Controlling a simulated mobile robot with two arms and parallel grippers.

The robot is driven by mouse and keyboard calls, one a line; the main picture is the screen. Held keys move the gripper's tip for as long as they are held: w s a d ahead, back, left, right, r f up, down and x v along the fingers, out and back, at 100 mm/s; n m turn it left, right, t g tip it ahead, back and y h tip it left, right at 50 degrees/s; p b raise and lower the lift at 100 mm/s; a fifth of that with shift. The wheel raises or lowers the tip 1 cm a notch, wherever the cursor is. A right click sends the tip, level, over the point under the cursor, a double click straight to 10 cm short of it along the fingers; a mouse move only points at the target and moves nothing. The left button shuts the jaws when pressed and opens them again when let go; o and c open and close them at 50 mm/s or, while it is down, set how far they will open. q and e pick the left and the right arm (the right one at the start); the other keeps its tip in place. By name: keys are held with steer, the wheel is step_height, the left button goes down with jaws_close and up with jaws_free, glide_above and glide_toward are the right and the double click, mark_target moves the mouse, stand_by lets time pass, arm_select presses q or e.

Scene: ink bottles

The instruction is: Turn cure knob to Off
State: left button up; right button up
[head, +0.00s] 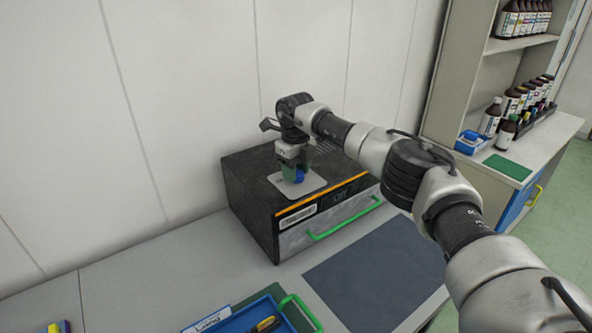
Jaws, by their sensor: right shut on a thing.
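A dark box-shaped cure unit (247,193) stands on the grey counter against the wall. Its front has a drawer with a green handle (345,222) and a small display that seems to read "Off". A light grey plate (312,183) lies on its top. My left gripper is not in view.
A dark mat (375,270) lies on the counter before the unit. A blue tray (250,322) with a green handle and a label sits at the bottom. Shelves with several bottles (515,100) stand at the right.

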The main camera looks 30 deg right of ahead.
steer(key=shift+r, duration=0.15)
stand_by(0.3)
steer(key=o, duration=0.9)
steer(key=shift+r+b, duration=1.05)
steer(key=shift+r, duration=4.3)
